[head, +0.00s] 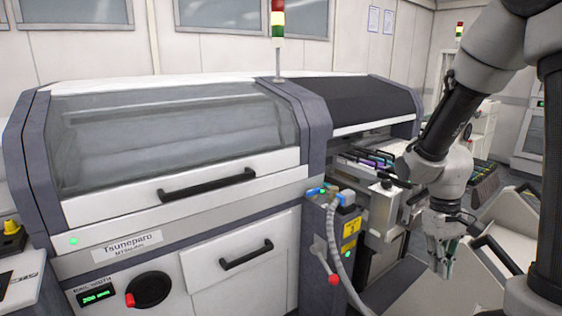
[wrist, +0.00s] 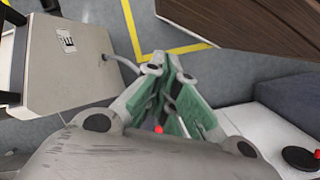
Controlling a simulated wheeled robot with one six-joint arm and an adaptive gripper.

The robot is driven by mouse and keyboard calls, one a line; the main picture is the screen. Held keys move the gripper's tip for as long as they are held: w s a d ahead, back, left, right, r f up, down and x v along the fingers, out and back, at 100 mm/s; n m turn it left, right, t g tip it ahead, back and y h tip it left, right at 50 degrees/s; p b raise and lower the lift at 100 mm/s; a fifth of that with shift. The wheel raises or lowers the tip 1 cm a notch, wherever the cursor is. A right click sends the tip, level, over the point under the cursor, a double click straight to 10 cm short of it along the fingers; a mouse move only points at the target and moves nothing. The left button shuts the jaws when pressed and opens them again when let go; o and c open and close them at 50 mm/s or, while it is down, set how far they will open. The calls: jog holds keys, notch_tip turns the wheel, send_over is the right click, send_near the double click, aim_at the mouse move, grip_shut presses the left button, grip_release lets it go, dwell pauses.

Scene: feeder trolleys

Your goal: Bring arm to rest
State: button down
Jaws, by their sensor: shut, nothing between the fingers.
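My arm hangs bent on the right side of the head view, in front of the machine's right end. My gripper (head: 441,268) points downward beside the machine, near a black handle bar. In the wrist view my gripper (wrist: 174,72) shows its green-padded fingers close together at the tips, with nothing between them. The fingers are over the floor, apart from the things around them.
The large machine (head: 195,194) fills the left and middle. A grey hose (head: 341,250) and a red-knobbed lever (head: 333,279) stand near my gripper. A pale trolley (head: 440,296) is close below it. Yellow floor lines (wrist: 131,27) cross grey floor in the wrist view.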

jog(key=s+r+t, duration=0.3)
jog(key=s+r, duration=0.1)
jog(key=r, duration=0.5)
jog(key=s+r+m+t, duration=0.1)
jog(key=s+r+t, duration=0.2)
jog(key=r, duration=0.7)
jog(key=s, duration=0.2)
jog(key=shift+s+a+r+t+y, duration=0.2)
jog(key=shift+s+a+t+y, duration=0.1)
jog(key=shift+y, duration=0.1)
